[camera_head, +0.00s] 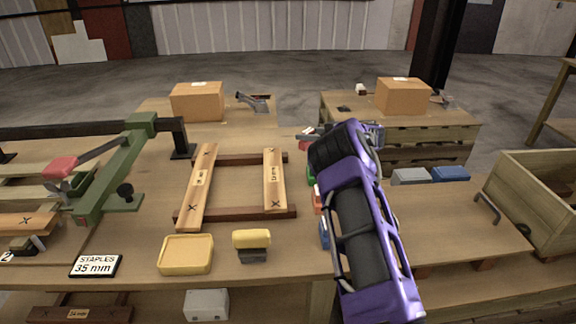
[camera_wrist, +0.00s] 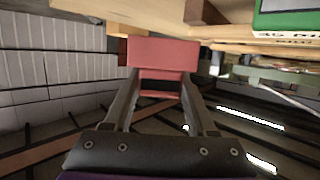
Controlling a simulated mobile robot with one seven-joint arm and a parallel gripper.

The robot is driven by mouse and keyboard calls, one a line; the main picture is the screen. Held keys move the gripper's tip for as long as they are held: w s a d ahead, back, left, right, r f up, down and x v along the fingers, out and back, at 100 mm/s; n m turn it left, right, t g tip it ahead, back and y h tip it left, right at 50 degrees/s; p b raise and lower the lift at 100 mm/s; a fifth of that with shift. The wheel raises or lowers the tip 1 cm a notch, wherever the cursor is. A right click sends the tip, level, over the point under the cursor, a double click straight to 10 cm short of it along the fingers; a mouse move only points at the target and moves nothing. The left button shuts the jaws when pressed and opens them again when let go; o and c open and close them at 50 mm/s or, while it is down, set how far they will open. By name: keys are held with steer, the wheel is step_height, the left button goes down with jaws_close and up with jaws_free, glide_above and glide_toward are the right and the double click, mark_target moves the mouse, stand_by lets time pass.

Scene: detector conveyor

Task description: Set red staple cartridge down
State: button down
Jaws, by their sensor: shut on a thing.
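In the wrist view my gripper (camera_wrist: 160,88) is shut on the red staple cartridge (camera_wrist: 162,54), with one finger on each side of it. The cartridge is a plain red block close to the edge of a pale wooden surface (camera_wrist: 150,12). I cannot tell whether it touches that wood.
A green block (camera_wrist: 285,14) with a label sits at the wrist view's upper right. In the head view a wooden frame (camera_head: 199,190), yellow tray (camera_head: 185,254), yellow block (camera_head: 251,239) and green stapling press (camera_head: 115,180) occupy the table. Blue (camera_head: 451,174) and grey (camera_head: 411,177) blocks lie right.

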step_height(320, 180, down, 6)
steer(key=shift+f+b, duration=0.25)
steer(key=shift+b, duration=0.25)
steer(key=c, duration=0.5)
jaws_free()
steer(key=p+v, duration=0.1)
steer(key=v, duration=1.1)
steer(key=shift+p, duration=0.3)
steer(key=shift+r, duration=0.25)
